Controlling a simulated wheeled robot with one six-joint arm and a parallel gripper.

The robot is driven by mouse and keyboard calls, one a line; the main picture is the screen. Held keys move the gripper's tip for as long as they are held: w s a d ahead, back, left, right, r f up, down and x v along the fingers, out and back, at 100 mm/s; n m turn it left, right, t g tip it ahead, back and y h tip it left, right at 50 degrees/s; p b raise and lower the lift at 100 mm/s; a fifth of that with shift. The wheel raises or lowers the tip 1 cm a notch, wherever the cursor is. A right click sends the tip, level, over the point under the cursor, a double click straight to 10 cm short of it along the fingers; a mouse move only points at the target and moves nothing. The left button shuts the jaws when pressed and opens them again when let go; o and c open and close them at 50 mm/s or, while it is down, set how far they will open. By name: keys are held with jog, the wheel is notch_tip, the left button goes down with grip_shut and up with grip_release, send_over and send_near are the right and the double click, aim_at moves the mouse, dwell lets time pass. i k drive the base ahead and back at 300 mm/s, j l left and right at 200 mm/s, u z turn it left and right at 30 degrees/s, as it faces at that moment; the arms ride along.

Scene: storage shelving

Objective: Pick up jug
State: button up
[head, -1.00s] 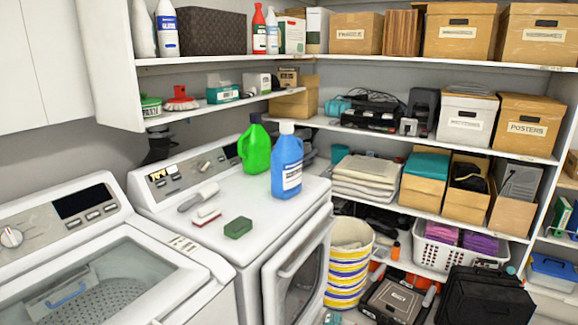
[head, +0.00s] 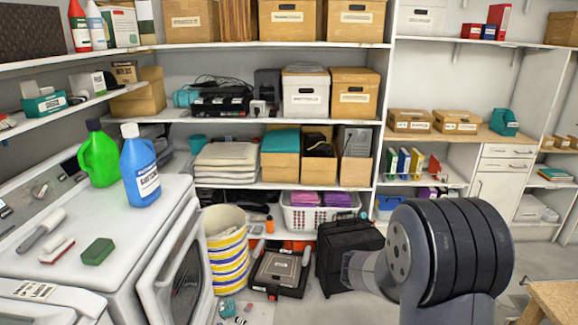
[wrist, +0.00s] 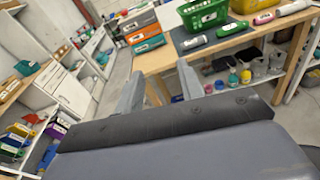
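A green jug (head: 99,154) with a dark cap and a blue jug (head: 139,168) with a white cap and a label stand upright side by side on the white dryer top (head: 80,225) in the head view. The blue one is nearer and partly overlaps the green one. My gripper (wrist: 160,88) shows in the wrist view with its two fingers apart and nothing between them. It faces a wooden table, away from the jugs. In the head view my arm is at lower right, far from the jugs; the fingers do not show there.
A brush (head: 41,231) and a green sponge (head: 98,251) lie on the dryer. A striped basket (head: 226,250) and a black case (head: 346,255) stand on the floor. Shelves hold boxes behind. The wrist view shows a wooden table (wrist: 225,45) with a green crate (wrist: 204,14).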

aim_at(137, 165)
jog(key=i+j+u, duration=0.1)
jog(key=u, duration=1.4)
jog(key=i+l+u, duration=1.3)
jog(key=l, duration=0.2)
jog(key=i+l, duration=0.15)
jog(key=l, duration=0.25)
jog(key=i+l, duration=0.15)
jog(key=l, duration=0.2)
